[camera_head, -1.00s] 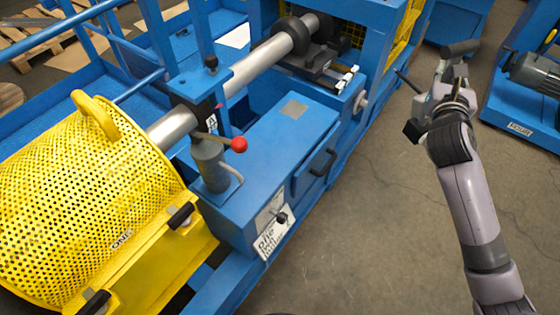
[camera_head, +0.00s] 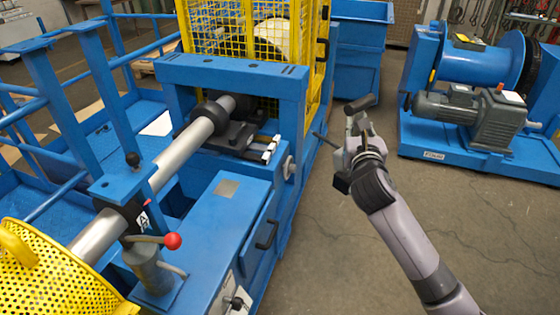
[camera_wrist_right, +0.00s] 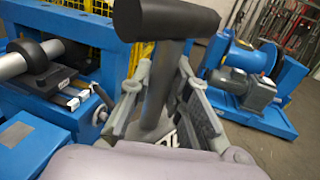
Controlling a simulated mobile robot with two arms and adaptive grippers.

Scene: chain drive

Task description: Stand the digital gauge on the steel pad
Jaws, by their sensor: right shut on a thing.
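My right gripper (camera_head: 355,138) is shut on a dark grey piece (camera_head: 361,103), held in the air over the floor right of the blue machine. The piece has a thick round bar across a stem; I take it for the digital gauge, though no display shows. In the right wrist view the gauge (camera_wrist_right: 165,20) rises between the fingers (camera_wrist_right: 160,105), which hide part of its stem. The steel pad (camera_head: 227,187) is a small bare grey square on the blue machine top, left of the gripper. It also shows in the right wrist view (camera_wrist_right: 14,134). My left gripper is out of view.
A steel shaft (camera_head: 178,158) and a red-knobbed lever (camera_head: 172,241) stand left of the pad. A yellow mesh guard (camera_head: 22,285) is at the lower left. The floor between (camera_head: 330,240) is clear.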

